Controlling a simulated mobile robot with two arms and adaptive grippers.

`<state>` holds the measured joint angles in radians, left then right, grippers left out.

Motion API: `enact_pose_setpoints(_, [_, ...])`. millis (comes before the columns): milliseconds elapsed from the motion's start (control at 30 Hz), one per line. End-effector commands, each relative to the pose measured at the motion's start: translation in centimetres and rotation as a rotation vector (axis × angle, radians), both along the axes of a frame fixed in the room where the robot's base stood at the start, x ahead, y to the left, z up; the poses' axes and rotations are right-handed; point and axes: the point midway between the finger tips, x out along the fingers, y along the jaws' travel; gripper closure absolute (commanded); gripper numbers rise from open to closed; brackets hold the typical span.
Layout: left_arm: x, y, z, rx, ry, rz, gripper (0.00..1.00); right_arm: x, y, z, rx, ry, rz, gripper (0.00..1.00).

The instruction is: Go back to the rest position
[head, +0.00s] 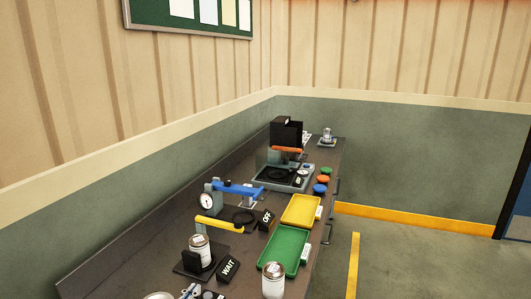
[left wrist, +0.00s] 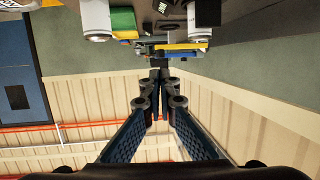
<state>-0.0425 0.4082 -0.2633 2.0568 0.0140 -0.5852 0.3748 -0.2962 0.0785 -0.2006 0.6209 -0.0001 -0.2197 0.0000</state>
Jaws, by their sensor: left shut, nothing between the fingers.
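My left gripper (left wrist: 160,78) is shut and empty in the left wrist view, its two fingers meeting at the tips. My right gripper is not in view. The workbench (head: 150,248) runs along the wall away from me.
Farther back stands a black device (head: 286,133). Floor right of the bench is clear.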

Motion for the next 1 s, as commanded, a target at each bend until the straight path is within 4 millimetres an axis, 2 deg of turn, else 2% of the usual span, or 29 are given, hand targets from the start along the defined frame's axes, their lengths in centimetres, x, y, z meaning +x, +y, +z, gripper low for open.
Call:
enact_pose_setpoints(167, [-3.8,0.3,-4.1,0.036,0.154,0.037,1.0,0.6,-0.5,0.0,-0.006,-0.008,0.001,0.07])
enact_pose_setpoints(267, [-7.2,0.6,-6.9,0.067,0.275,0.059,1.0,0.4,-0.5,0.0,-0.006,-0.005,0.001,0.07])
enact_pose_setpoints(433, [-15.5,1.4,-11.9,0.131,0.54,0.085,1.0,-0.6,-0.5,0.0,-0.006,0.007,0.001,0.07])
enact_pose_setpoints(600, [-22.8,2.0,-14.5,0.177,0.752,0.085,1.0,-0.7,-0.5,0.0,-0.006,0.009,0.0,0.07])
enact_pose_setpoints(800, [-30.0,2.4,-15.8,0.21,0.951,0.07,1.0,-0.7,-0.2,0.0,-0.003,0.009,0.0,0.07])
enact_pose_setpoints(867, [-32.1,2.5,-15.9,0.217,1.007,0.064,1.0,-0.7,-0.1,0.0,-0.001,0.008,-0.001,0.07])
enact_pose_setpoints(1000, [-31.2,2.4,-19.8,0.223,1.017,0.06,1.0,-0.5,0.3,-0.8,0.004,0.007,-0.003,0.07])
